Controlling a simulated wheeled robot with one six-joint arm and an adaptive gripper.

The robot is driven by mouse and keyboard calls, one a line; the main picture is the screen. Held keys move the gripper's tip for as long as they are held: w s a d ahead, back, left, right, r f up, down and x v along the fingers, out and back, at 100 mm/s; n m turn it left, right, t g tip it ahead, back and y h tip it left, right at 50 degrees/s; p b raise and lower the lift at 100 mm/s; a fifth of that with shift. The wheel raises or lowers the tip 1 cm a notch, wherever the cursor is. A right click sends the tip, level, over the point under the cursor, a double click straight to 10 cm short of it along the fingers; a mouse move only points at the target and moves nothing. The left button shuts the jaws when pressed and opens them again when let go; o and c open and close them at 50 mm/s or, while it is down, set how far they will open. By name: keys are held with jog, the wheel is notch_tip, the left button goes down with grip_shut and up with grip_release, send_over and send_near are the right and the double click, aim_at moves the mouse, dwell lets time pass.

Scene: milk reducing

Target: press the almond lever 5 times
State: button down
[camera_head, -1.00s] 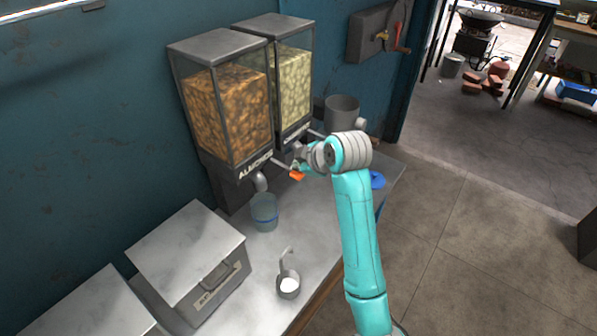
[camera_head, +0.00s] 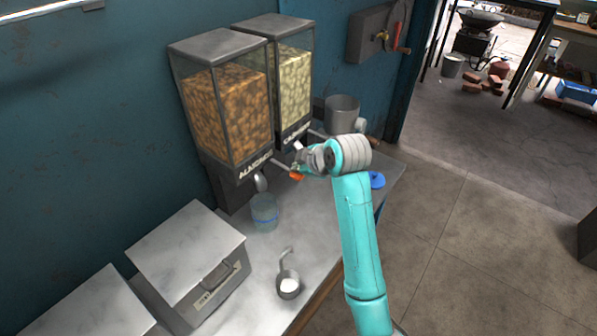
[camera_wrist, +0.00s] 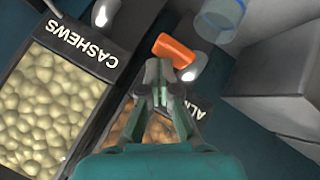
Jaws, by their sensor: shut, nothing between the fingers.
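The almond dispenser (camera_head: 228,112) is a clear box of brown nuts against the wall, labelled ALMONDS. Its lever ends in an orange handle (camera_head: 296,176), which also shows in the wrist view (camera_wrist: 174,50). My gripper (camera_head: 302,165) is shut and empty, right beside the orange handle. In the wrist view, its fingertips (camera_wrist: 160,72) meet the handle's near edge in the picture; I cannot tell whether they touch it. A clear bluish cup (camera_head: 264,214) stands below the almond spout (camera_head: 261,183); part of it shows in the wrist view (camera_wrist: 219,18).
The cashew dispenser (camera_head: 294,88) stands directly beside the almond one, close to my gripper. A grey pot (camera_head: 341,112) is behind my wrist. A small ladle-like cup (camera_head: 288,285) and a metal box (camera_head: 190,258) are on the counter (camera_head: 318,240) in front.

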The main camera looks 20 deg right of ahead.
jog(key=shift+f, duration=1)
dwell(0.8)
jog(key=shift+r, duration=1.75)
jog(key=shift+r, duration=0.1)
jog(key=shift+r, duration=2.4)
notch_tip(320, 180, up, 4)
jog(key=shift+f, duration=0.1)
jog(key=shift+f, duration=0.1)
